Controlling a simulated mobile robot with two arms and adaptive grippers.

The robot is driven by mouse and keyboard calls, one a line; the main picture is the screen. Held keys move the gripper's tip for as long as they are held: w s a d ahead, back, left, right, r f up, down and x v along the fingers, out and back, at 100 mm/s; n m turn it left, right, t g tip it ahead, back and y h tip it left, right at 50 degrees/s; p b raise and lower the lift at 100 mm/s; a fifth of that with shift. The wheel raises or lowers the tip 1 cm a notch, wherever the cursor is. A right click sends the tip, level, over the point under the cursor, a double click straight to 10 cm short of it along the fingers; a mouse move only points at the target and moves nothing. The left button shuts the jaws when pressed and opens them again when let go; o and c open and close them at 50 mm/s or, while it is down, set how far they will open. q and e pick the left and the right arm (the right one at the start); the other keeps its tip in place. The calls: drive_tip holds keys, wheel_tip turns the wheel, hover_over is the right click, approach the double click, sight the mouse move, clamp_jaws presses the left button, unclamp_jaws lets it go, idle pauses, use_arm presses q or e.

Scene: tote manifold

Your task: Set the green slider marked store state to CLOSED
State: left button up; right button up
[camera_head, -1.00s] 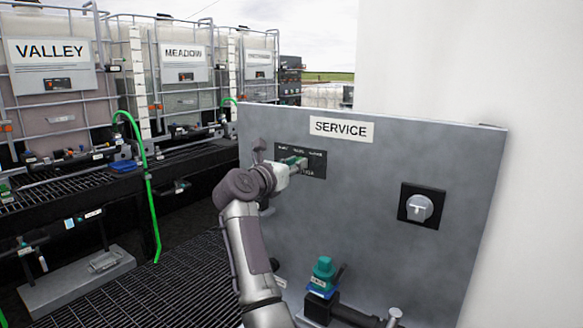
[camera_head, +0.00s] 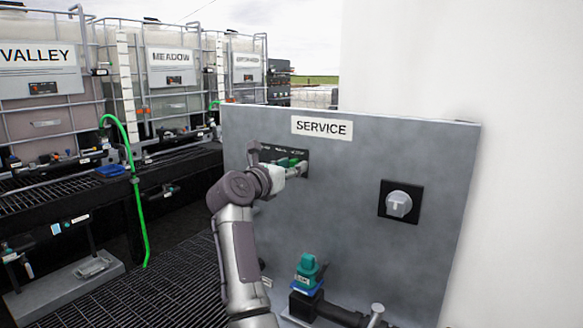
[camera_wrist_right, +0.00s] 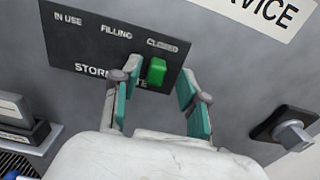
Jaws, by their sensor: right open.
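The green slider (camera_wrist_right: 156,71) sits on a dark plate (camera_wrist_right: 75,40) lettered IN USE, FILLING and CLOSED. In the right wrist view it stands just under the word CLOSED, at the right end of the row. My right gripper (camera_wrist_right: 160,88) is open, with a teal-padded finger on each side of the slider. The left finger is close to the slider; I cannot tell whether it touches. A wider gap shows on the right. In the head view my right gripper (camera_head: 291,170) is at the plate and hides much of it. My left gripper is out of view.
The plate is on a grey SERVICE panel (camera_head: 345,220). A round grey knob (camera_head: 399,204) is to its right, and a teal-topped fitting (camera_head: 307,270) is below. Caged tanks (camera_head: 175,80) and a green hose (camera_head: 136,190) are at left.

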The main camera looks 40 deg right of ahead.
drive_tip(key=v, duration=0.7)
drive_tip(key=shift+s, duration=0.15)
drive_tip(key=shift+a+f, duration=0.1)
